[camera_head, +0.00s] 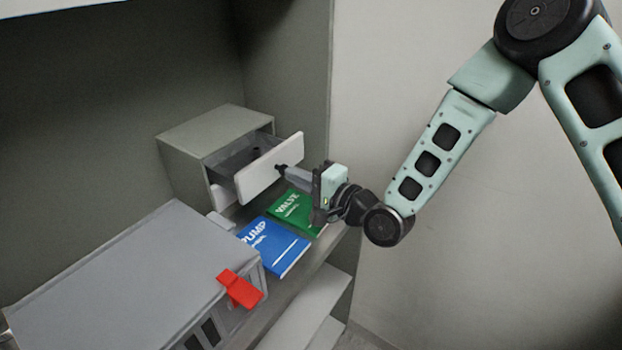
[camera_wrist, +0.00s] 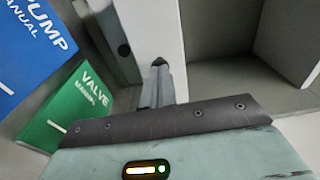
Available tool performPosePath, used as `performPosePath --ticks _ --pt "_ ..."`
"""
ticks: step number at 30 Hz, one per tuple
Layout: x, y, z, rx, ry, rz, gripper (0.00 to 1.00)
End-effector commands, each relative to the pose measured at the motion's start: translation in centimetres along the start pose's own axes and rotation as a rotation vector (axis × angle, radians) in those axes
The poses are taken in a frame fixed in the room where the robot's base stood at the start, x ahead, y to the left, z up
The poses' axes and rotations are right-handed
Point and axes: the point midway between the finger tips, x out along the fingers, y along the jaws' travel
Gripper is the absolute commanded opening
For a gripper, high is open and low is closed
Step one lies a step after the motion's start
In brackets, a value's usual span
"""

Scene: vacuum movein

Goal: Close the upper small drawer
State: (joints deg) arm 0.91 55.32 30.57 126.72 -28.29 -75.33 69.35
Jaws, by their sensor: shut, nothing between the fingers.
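The small grey cabinet (camera_head: 180,160) stands on the shelf, at the middle left in the head view. Its upper small drawer (camera_head: 270,167) is pulled out, with its white front standing clear of the cabinet and its dark inside showing. My gripper (camera_head: 282,169) is shut and empty, with its fingertips at the outer face of the drawer front. In the wrist view my gripper (camera_wrist: 158,70) points at a pale panel (camera_wrist: 150,25), which looks like the drawer front. Whether the tips touch it I cannot tell. A lower drawer front (camera_head: 222,194) is partly hidden below.
A blue pump manual (camera_head: 275,248) and a green valve manual (camera_head: 297,210) lie on the shelf below my gripper. A large grey box (camera_head: 130,270) with a red tab (camera_head: 239,288) stands in front. A grey wall panel (camera_head: 290,70) rises behind the cabinet.

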Motion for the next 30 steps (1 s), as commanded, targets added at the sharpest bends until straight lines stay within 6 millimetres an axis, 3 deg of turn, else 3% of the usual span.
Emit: performPosePath --ticks 14,24,30 --pt "1.0 0.2 0.0 -0.001 0.001 -0.001 0.0" --pt "8.9 0.4 0.5 -0.001 0.0 -0.004 0.0" --pt "10.8 0.0 0.7 0.0 0.0 -0.001 0.0"
